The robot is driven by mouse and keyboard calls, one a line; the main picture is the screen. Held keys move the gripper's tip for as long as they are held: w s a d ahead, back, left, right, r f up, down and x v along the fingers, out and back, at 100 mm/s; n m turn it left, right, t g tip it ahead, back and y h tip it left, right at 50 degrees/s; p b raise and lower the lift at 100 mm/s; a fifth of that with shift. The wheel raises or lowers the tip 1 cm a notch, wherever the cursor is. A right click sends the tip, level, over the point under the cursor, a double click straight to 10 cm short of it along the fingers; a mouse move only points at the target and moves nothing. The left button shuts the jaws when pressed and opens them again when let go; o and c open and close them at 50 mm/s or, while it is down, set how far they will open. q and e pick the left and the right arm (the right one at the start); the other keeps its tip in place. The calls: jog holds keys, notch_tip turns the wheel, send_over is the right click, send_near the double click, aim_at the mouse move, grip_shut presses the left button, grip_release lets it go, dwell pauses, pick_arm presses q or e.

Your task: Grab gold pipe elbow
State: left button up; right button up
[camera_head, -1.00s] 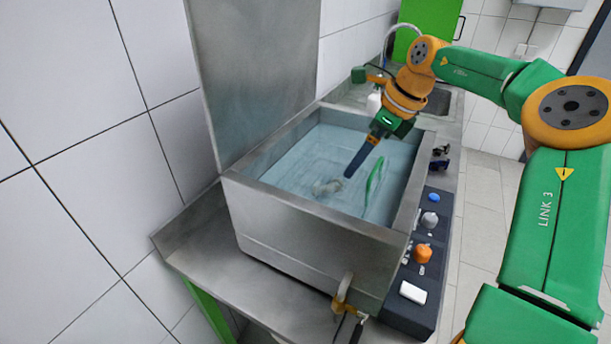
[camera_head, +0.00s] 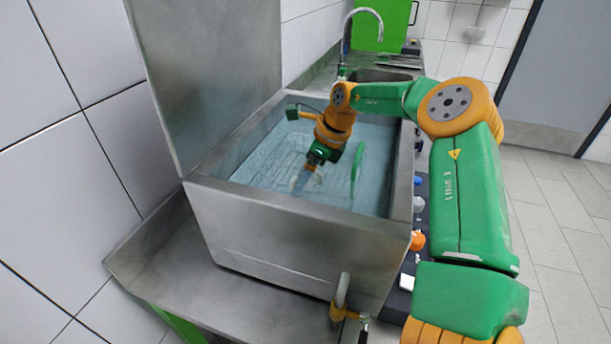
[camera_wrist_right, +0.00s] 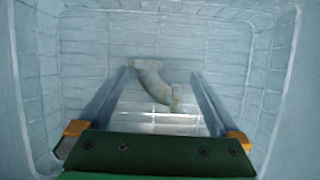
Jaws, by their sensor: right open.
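The pipe elbow (camera_wrist_right: 155,84), a curved piece that looks dull tan-grey through the water, lies in the wire basket (camera_wrist_right: 285,80) on the tank floor. In the head view it is a faint pale shape (camera_head: 297,181) beside my fingertips. My right gripper (camera_wrist_right: 160,76) is open and points down, with its fingers dipping into the water. In the wrist view the elbow shows between the two fingers, and neither finger visibly touches it. The remaining depth between fingers and elbow is hard to judge. My left gripper is out of view.
The steel tank (camera_head: 285,238) has high walls around the water, and its raised lid (camera_head: 210,75) stands at the left. A green handle (camera_head: 357,162) rises right of my gripper. A tap (camera_head: 344,300) juts from the tank's front. A sink (camera_head: 380,75) is behind.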

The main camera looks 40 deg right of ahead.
jog(key=shift+s, duration=0.1)
jog(key=c, duration=0.4)
jog(key=shift+r, duration=0.1)
jog(key=c, duration=1)
